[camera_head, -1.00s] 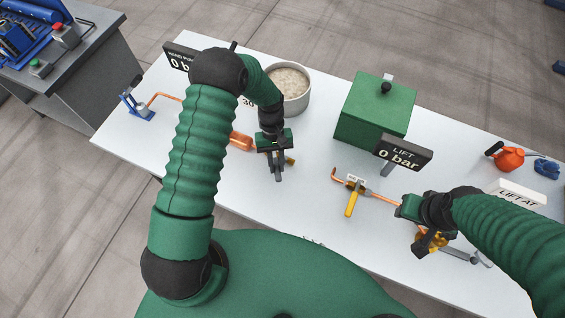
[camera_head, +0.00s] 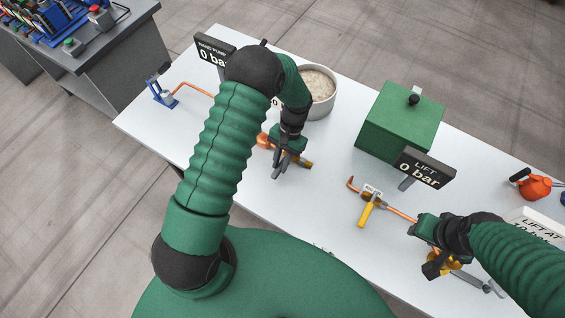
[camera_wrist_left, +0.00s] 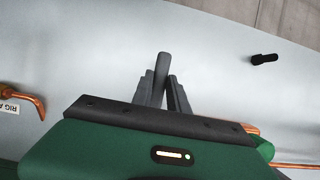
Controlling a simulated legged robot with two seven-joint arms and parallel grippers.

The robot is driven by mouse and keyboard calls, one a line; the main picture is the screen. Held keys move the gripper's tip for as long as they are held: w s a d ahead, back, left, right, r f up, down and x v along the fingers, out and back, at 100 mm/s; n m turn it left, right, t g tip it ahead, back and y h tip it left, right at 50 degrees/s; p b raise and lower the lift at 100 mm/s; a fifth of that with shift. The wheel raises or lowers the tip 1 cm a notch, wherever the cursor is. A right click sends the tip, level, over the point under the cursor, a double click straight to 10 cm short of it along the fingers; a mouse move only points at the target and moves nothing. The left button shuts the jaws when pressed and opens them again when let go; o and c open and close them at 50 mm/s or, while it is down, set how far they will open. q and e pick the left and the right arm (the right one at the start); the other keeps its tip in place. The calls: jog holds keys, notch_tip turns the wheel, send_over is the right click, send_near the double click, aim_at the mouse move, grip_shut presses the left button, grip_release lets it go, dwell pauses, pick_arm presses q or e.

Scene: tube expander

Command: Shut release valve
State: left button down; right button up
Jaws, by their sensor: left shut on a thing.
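My left gripper (camera_head: 281,168) is low over the table, beside the copper pipe. In the left wrist view its fingers (camera_wrist_left: 163,92) are shut on a grey bar (camera_wrist_left: 163,65) that stands out between them. I cannot tell for sure whether this bar is the release valve's lever. A yellow-brass part (camera_head: 300,162) on the pipe shows just right of the fingers; the gripper hides the rest. My right gripper (camera_head: 432,268) is at a brass fitting (camera_head: 451,264) on the right; its fingers are too hidden to read.
A yellow-handled valve (camera_head: 366,214) lies between my grippers. Behind are a green box (camera_head: 400,121), the LIFT display reading 0 bar (camera_head: 424,169) and a round pot (camera_head: 318,93). A blue hand pump (camera_head: 163,92) is far left.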

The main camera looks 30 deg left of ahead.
pick_arm(q)
jog(key=shift+w+a+r, duration=0.1)
jog(key=shift+w, duration=0.1)
jog(key=c, duration=1.5)
grip_release()
jog(key=shift+o, duration=1.1)
jog(key=shift+s, duration=0.1)
jog(key=b+v, duration=0.3)
jog(key=v, duration=1.3)
jog(key=shift+r, duration=0.3)
